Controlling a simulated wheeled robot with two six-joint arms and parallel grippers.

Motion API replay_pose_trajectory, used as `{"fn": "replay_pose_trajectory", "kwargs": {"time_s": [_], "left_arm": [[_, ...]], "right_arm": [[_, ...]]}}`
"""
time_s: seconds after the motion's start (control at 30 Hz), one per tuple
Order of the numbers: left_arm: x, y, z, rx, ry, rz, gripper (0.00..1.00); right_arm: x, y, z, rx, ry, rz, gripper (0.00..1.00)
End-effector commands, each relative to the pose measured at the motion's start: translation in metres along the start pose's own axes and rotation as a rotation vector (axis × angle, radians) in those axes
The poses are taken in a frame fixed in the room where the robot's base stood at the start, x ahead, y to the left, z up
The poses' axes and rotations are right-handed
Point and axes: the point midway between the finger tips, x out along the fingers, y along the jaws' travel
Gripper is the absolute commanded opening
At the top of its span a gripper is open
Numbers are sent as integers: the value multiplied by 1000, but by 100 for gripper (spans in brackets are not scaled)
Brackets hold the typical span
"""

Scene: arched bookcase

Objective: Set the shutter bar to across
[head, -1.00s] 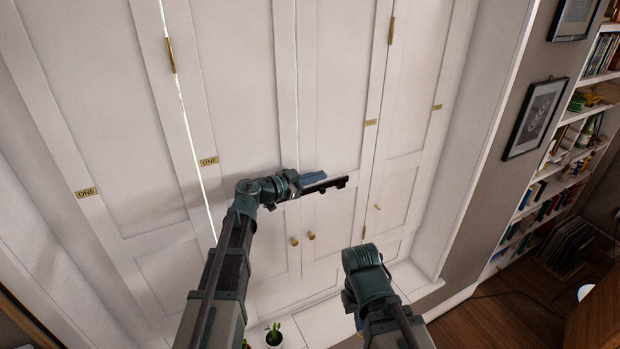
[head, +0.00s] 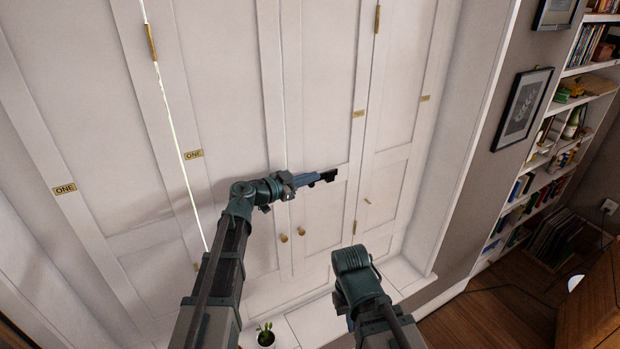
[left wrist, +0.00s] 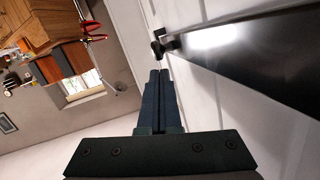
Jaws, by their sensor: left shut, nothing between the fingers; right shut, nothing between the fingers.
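The shutter bar shows in the left wrist view as a long dark bar (left wrist: 245,72) running from upper middle to the right edge, with a small black bracket (left wrist: 162,45) at its far end. In the head view only a short black end (head: 328,175) shows beyond my left gripper; the rest is hidden by the gripper and arm. My left gripper (head: 314,179) is shut and empty, beside the bar. Its blue fingers (left wrist: 159,73) point toward the bracket end; contact is unclear. My right arm is low in the head view, but its fingers are hidden.
Tall white panelled shutters (head: 230,90) stand behind the bar, with brass knobs (head: 284,238) below. A potted plant (head: 266,337) sits on the ledge. A framed picture (head: 525,108) and bookshelves (head: 535,185) are at the right.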

Motion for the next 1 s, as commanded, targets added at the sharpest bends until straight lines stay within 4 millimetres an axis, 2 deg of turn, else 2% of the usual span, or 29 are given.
{"fn": "replay_pose_trajectory", "kwargs": {"time_s": [0.37, 0.57, 0.73, 1.0], "left_arm": [[0, 0, -5, 0, 0, 0, 0], [0, 2, -24, 0, 0, 1, 0], [1, 4, -49, 0, 0, -1, 0], [-40, 1, -85, -1, 0, -4, 0]], "right_arm": [[-5, 0, 0, 1, 0, 0, 0], [-22, 2, 1, 4, 0, -1, 0], [-46, 4, 3, 9, 0, -2, 0], [-88, 8, 6, 5, -2, -2, 0]]}}
